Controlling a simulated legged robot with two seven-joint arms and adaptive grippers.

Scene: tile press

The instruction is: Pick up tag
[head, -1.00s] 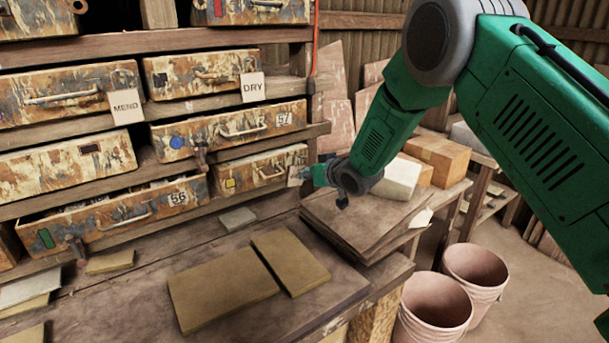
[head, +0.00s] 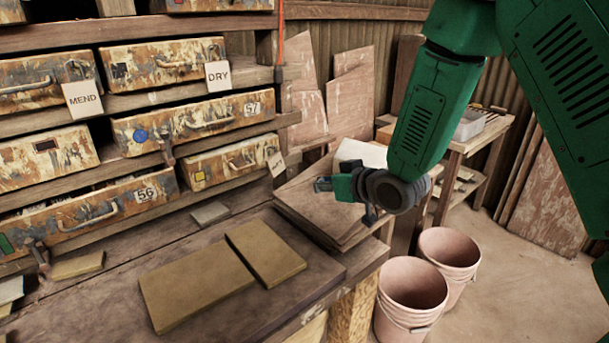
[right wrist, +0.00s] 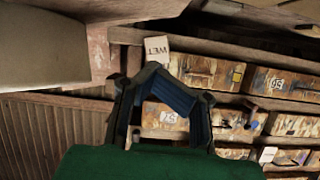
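A small pale tag (head: 276,163) stands at the right end of the yellow-marked drawer (head: 232,165). In the right wrist view the tag reads WET (right wrist: 155,45), upside down. Two other tags, MEND (head: 83,99) and DRY (head: 218,75), stand at drawer fronts. My right gripper (head: 323,184) is to the right of and slightly below the WET tag in the head view, with a visible gap from it. In the right wrist view its fingers (right wrist: 160,95) look apart, with drawers showing between them and nothing held. My left gripper is out of view.
Flat boards (head: 305,205) are stacked under my right gripper at the bench's right end. Two tan tiles (head: 195,290) lie on the bench (head: 110,300). A grey piece (head: 210,213) lies near the drawers. Pink buckets (head: 412,300) stand on the floor at right.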

